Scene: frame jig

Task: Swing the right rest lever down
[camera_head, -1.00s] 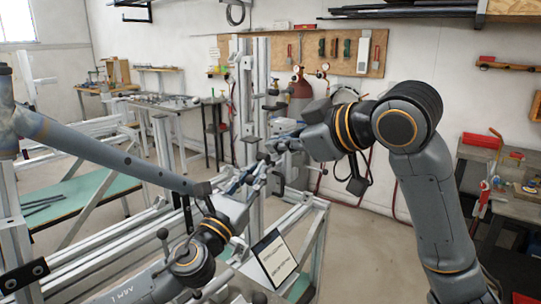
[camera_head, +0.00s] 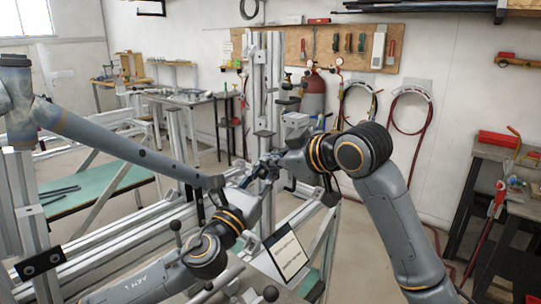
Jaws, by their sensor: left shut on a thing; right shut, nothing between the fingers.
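A long grey tube (camera_head: 120,148) with a brownish, heat-tinted joint at its left end slants across the left half of the head view. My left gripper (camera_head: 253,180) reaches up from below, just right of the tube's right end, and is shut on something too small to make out. My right gripper (camera_head: 275,168) is shut and empty, close by the left one in front of the upright aluminium column (camera_head: 262,90). The right rest lever cannot be clearly told apart here; the grippers and my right wrist cover much of this area.
A tilted sign (camera_head: 286,254) stands below the grippers. Aluminium jig rails (camera_head: 105,238) fill the lower left. A workbench (camera_head: 515,208) stands at the right, with open floor before it.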

